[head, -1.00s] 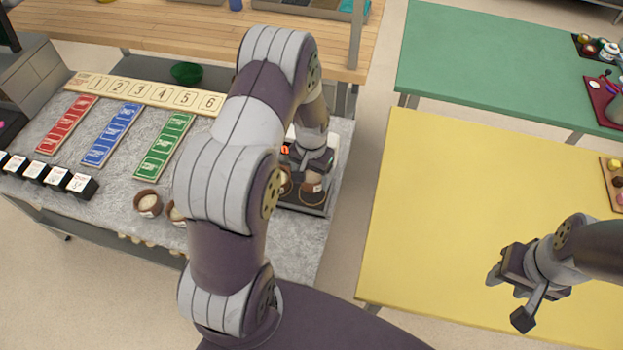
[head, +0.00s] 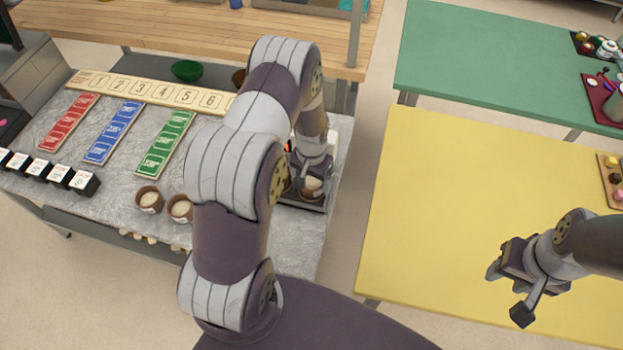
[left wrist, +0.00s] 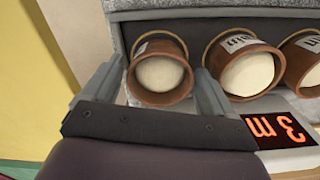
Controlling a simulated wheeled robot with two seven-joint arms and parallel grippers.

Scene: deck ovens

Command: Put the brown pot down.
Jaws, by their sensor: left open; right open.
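A brown pot (head: 312,187) with a pale filling and a label stands on the dark tray of a scale (head: 300,203). In the left wrist view this pot (left wrist: 160,75) sits between the two spread fingers of my left gripper (left wrist: 153,92). The jaws are open, one finger on each side; I cannot tell whether either touches the pot. In the head view my left gripper (head: 311,172) is just above the pot and partly hides it. My right gripper (head: 508,297) is open and empty over the yellow table.
Two pots (head: 149,199) (head: 180,208) stand on the grey counter (head: 120,205). The yellow table (head: 430,220) is largely clear.

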